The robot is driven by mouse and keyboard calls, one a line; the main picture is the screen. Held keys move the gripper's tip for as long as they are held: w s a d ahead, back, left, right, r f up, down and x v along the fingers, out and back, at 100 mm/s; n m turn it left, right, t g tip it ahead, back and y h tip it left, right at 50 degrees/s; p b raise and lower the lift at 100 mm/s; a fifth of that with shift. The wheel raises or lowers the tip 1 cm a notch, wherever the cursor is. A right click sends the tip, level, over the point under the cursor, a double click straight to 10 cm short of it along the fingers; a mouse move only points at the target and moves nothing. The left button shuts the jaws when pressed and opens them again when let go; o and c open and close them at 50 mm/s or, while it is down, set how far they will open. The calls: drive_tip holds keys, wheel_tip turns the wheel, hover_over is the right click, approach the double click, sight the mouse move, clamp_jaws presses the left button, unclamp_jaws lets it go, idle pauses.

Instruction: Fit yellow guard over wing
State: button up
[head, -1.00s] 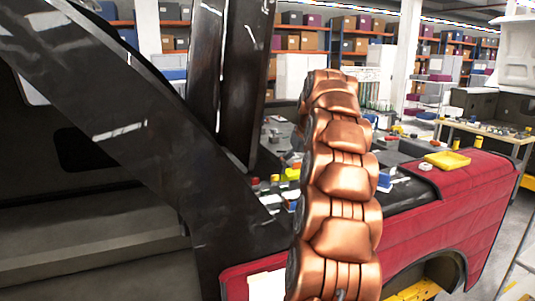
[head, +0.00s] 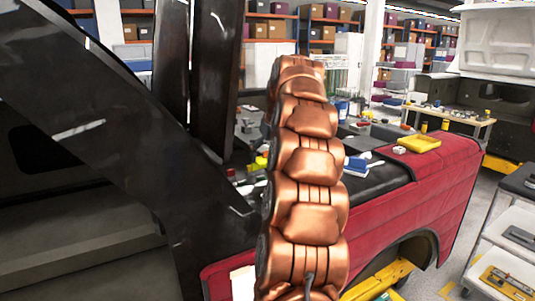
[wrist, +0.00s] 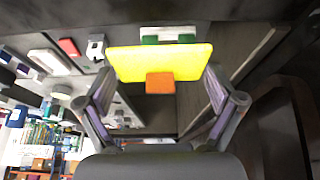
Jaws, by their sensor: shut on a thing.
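In the wrist view my gripper (wrist: 160,82) has its two fingers at the left and right ends of a flat yellow panel, which I take as the yellow guard (wrist: 160,60). The gripper is shut on it. An orange block (wrist: 160,83) shows at the panel's lower middle. The gripper and the held panel are not visible in the head view, where my copper-coloured arm fills the middle. The red wing (head: 425,190) of the vehicle lies right of the arm, above an open wheel arch. How far the panel is from the wing cannot be told.
A yellow tray (head: 418,143) sits on top of the wing, with small parts left of it. Dark uprights (head: 216,75) stand left of my arm. A cart (head: 505,230) with white trays stands at the right edge. Open floor shows between wing and cart.

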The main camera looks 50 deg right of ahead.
drive_tip(key=shift+f+b, duration=1.9)
drive_tip(key=shift+f, duration=1.2)
drive_tip(key=o, duration=0.8)
drive_tip(key=shift+v, duration=3.75)
